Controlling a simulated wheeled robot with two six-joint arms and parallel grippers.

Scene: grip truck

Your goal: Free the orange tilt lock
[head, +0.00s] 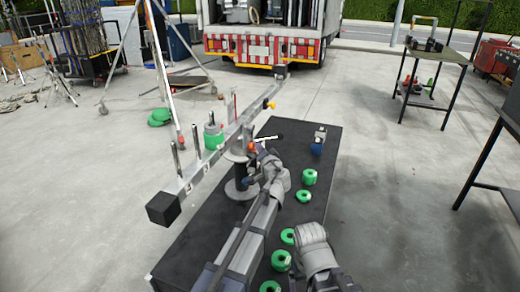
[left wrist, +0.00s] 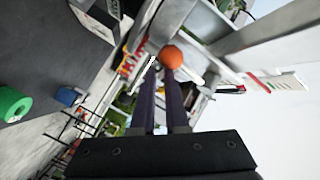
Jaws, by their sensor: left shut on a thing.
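The orange tilt lock is a round knob (head: 250,147) on the post under the long grey beam (head: 215,155). It also shows in the left wrist view as an orange ball (left wrist: 171,54) at the fingertips. My left gripper (head: 257,153) reaches up to it from below. In the left wrist view, my left gripper's dark fingers (left wrist: 163,80) are close together and shut on the knob. The knob's stem and its fixing are hidden. Part of my right arm shows at the bottom of the head view, but its fingers do not.
A dark table (head: 190,250) lies below, with several green rolls (head: 303,195) along its right side. A black block (head: 165,209) caps the beam's near end. A yellow-orange knob (head: 268,104) sits farther up the beam. A tripod (head: 162,70) stands to the left.

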